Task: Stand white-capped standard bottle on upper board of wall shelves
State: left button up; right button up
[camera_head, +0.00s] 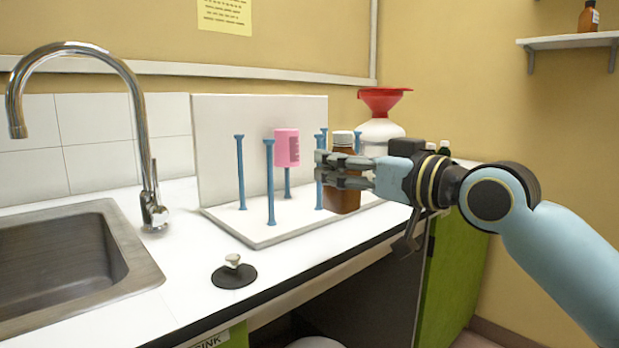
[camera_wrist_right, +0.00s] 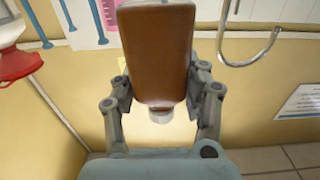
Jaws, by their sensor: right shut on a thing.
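The brown bottle with a white cap (camera_head: 342,198) is upright between the fingers of my right gripper (camera_head: 338,172), in front of the drying rack. In the right wrist view the bottle (camera_wrist_right: 158,50) fills the space between the fingers (camera_wrist_right: 158,92), its cap hanging downward in that picture. The right gripper is shut on it. A wall shelf board (camera_head: 572,42) is at the upper right, with another brown bottle (camera_head: 588,18) on it. Only one shelf board shows. My left gripper is not in view.
Behind my gripper stands a white container (camera_head: 380,132) with a red funnel (camera_head: 384,97). A sink (camera_head: 65,265), tap (camera_head: 150,175) and black plug (camera_head: 233,276) are at left.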

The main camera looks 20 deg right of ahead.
aim_at(343, 206)
jog(key=shift+s+d+r+p, duration=0.15)
jog(key=shift+d+r, duration=0.2)
jog(key=shift+d, duration=0.25)
jog(key=shift+s+d+r+p, duration=0.1)
jog(key=shift+d+r+p, duration=0.15)
jog(key=shift+d, duration=0.4)
jog(key=shift+s+d+r+p, duration=0.1)
jog(key=shift+d+r, duration=0.3)
jog(key=shift+d, duration=0.2)
jog(key=shift+n+y, duration=0.3)
jog(key=shift+y, duration=0.1)
jog(key=s+a+f, duration=0.1)
jog(key=f, duration=0.1)
jog(key=s+a+f, duration=0.1)
jog(key=s+f, duration=0.1)
jog(key=f, duration=0.1)
jog(key=s+a+f, duration=0.1)
jog(key=s+f, duration=0.1)
jog(key=shift+s+a+f, duration=0.1)
jog(key=shift+a+f, duration=0.1)
jog(key=shift+f, duration=0.05)
jog(key=s+a+n+g+y, duration=0.1)
jog(key=s+a, duration=0.3)
jog(key=shift+s+r+y, duration=0.2)
jog(key=shift+s+y, duration=0.15)
jog(key=shift+y, duration=0.05)
